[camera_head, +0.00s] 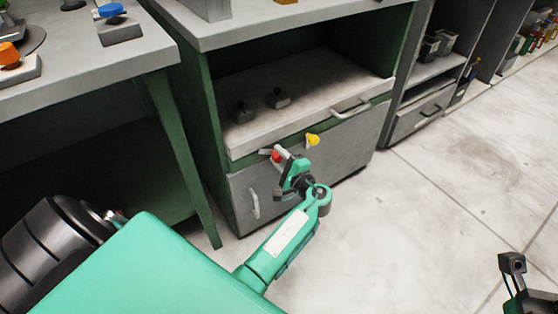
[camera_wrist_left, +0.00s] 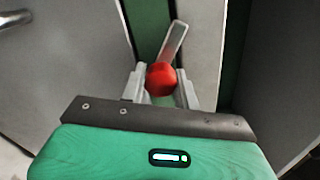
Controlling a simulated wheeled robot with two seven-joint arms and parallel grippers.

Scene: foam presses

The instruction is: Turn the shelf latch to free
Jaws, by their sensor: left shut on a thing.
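The shelf latch is a short flat metal lever (camera_wrist_left: 174,42) with a red ball knob (camera_wrist_left: 161,79). It sits at the front of the cabinet below the pull-out shelf (camera_head: 296,95); its red knob also shows in the head view (camera_head: 276,156). My left gripper (camera_head: 284,160) is at the latch, and in the left wrist view its two fingers stand on either side of the red knob, shut on it. The lever points away from the gripper, tilted to the right in that view. My right gripper (camera_head: 514,278) shows only in part at the lower right edge.
A yellow knob (camera_head: 312,140) is just right of the latch. The shelf carries two small dark blocks and a handle (camera_head: 350,108). A cabinet door with a handle (camera_head: 254,203) is below. A grey table (camera_head: 90,75) stands at the left. The floor at right is clear.

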